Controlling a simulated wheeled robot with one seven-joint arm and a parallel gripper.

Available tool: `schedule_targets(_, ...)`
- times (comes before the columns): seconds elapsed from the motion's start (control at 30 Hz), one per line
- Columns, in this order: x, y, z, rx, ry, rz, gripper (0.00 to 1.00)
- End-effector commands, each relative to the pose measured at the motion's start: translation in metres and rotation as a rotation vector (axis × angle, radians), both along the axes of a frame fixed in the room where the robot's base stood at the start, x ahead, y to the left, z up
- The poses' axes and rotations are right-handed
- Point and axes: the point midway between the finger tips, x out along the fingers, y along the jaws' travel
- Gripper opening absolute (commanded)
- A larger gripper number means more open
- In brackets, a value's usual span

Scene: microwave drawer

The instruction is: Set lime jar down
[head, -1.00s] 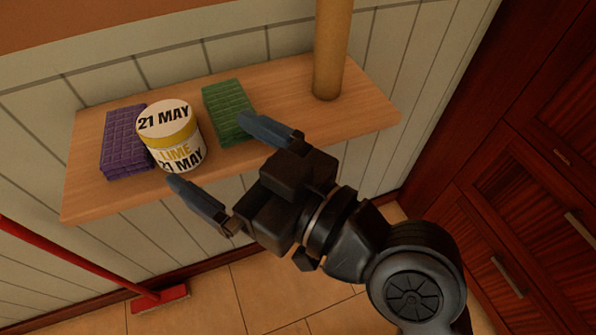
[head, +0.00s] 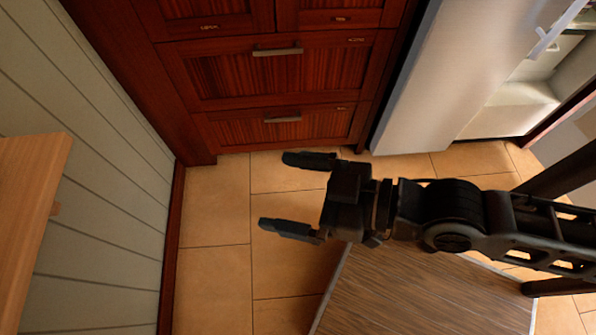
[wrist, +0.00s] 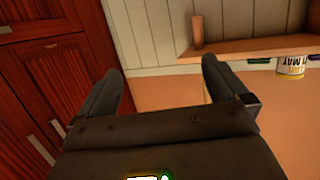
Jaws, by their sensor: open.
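The lime jar (wrist: 291,67) is small, white and yellow with dark lettering. It shows near the right edge of the wrist view, against the wooden shelf (wrist: 262,46). My gripper (head: 273,191) is open and empty over the tiled floor in the head view, apart from the shelf. Its two spread fingers also show in the wrist view (wrist: 163,70), with nothing between them and the jar well off to their right. The jar is outside the head view, where only the shelf's end (head: 30,200) shows at the left.
Red-brown wooden drawers (head: 275,75) stand ahead, and a fridge (head: 430,80) stands open at the right. A dark wood-grain surface (head: 420,295) lies below my arm. Bare floor tiles (head: 215,230) lie between the wall and my gripper. A green item (wrist: 259,60) is beside the jar.

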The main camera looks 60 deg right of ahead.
Motion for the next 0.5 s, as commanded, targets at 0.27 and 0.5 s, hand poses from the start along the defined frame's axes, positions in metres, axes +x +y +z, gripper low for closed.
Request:
schedule_targets(0.27, -0.083, -0.03, 0.019, -0.031, 0.018, -0.158, 1.0)
schedule_targets(0.5, -0.102, -0.032, 0.029, -0.035, 0.016, -0.188, 1.0)
